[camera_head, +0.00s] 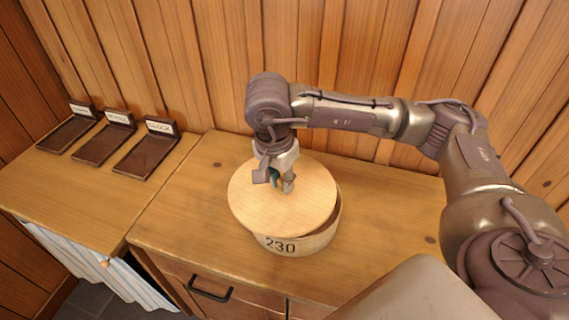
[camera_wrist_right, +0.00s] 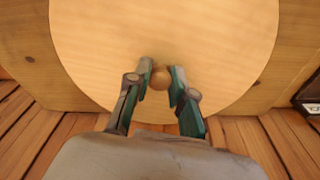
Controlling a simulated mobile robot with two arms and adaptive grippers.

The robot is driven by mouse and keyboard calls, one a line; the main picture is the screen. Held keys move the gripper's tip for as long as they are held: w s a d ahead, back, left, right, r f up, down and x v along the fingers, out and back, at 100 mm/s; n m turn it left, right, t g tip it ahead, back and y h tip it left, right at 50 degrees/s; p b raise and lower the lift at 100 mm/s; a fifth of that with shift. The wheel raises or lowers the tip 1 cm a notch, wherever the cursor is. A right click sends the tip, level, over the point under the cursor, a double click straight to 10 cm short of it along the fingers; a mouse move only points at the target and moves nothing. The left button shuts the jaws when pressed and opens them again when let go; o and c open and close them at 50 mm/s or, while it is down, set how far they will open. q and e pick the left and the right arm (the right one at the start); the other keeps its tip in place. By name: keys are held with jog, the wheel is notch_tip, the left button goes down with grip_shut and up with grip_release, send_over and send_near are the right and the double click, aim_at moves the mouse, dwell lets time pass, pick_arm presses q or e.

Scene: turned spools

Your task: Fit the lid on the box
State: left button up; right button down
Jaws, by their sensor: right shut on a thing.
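The round pale wooden lid (camera_head: 262,206) lies over the round wooden box (camera_head: 318,243), which is marked 230 and stands on the wooden counter. The lid sits off to the left of the box, and a dark gap shows along the box's right rim. My right gripper (camera_head: 281,185) is above the lid, shut on its small knob. In the right wrist view the round knob (camera_wrist_right: 160,78) of the lid (camera_wrist_right: 200,40) shows between my two fingertips. Whether the lid touches the rim I cannot tell. My left gripper is not in view.
Several dark labelled trays (camera_head: 146,154) stand on the left counter (camera_head: 60,185). A plank wall (camera_head: 225,60) rises close behind. The counter (camera_head: 400,200) right of the box is clear. A drawer with a black handle (camera_head: 210,290) is below the front edge.

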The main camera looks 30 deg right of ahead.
aim_at(295, 180)
jog(key=d+m, duration=0.1)
jog(key=m, duration=0.1)
jog(key=d+m, duration=0.1)
jog(key=m, duration=0.1)
jog(key=w+d+m+g, duration=0.1)
jog(key=m, duration=0.2)
jog(key=shift+d+p, duration=0.35)
jog(key=shift+d, duration=0.05)
jog(key=shift+w+d+m, duration=0.1)
jog(key=shift+d+m, duration=0.1)
jog(key=shift+m, duration=0.5)
jog(key=shift+f, duration=0.5)
jog(key=shift+f+b, duration=0.85)
jog(key=shift+f, duration=0.75)
jog(key=shift+f+b, duration=0.45)
pick_arm(q)
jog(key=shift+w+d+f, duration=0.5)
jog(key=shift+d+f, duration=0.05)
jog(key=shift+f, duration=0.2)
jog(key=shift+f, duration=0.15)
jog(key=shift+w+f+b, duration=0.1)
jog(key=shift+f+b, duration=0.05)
jog(key=shift+b, duration=0.25)
pick_arm(e)
jog(key=shift+f, duration=0.1)
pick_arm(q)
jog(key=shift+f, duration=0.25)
pick_arm(e)
jog(key=shift+f, duration=0.1)
